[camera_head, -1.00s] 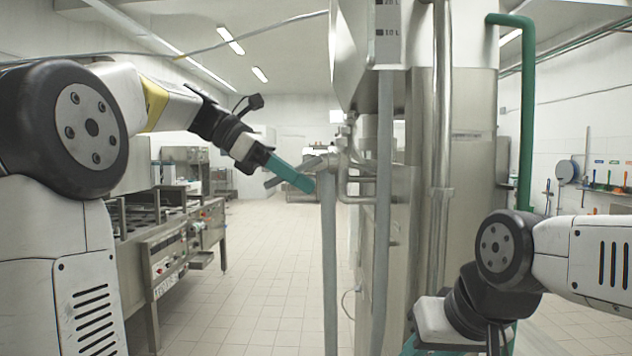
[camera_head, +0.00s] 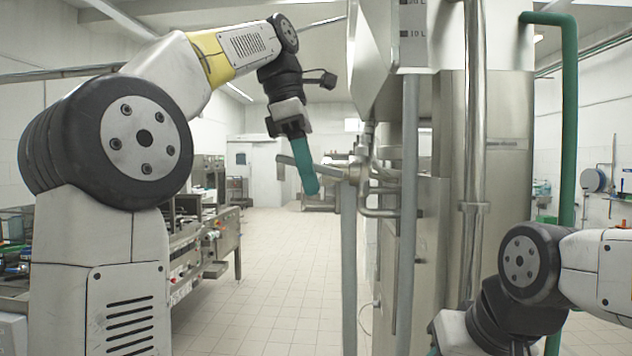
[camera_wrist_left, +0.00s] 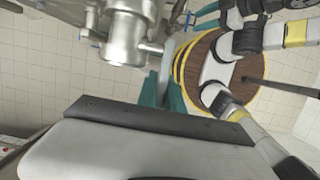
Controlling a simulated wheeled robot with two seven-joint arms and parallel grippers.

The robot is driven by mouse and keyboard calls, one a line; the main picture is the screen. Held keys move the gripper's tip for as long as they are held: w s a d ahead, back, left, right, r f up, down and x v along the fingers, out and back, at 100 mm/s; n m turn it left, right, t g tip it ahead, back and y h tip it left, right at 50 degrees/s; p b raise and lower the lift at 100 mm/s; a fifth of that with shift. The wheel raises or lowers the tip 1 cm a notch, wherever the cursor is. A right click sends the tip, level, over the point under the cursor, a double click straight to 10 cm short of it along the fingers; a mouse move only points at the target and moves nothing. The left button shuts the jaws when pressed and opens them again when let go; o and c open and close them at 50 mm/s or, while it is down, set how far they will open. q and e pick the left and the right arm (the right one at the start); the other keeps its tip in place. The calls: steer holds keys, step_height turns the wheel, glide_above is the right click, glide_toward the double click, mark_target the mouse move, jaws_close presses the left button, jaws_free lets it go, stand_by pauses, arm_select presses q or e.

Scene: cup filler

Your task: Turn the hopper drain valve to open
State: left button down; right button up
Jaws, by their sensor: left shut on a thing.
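In the left wrist view the lever (camera_wrist_left: 167,62) lies between the two teal fingers (camera_wrist_left: 164,92), in front of the round valve body (camera_wrist_left: 127,38). My right gripper is mostly cut off at the bottom of the head view. Its teal fingers (camera_wrist_left: 205,18) show small and spread apart in the left wrist view.
A grey vertical pipe (camera_head: 349,270) stands right below the valve. Bent steel piping (camera_head: 385,212) and the machine body (camera_head: 500,180) are to its right. A steel bench machine (camera_head: 215,245) stands at left. The tiled floor (camera_head: 275,270) between is clear.

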stand_by(0.3)
arm_select(q)
steer(key=c, duration=1.5)
jaws_free()
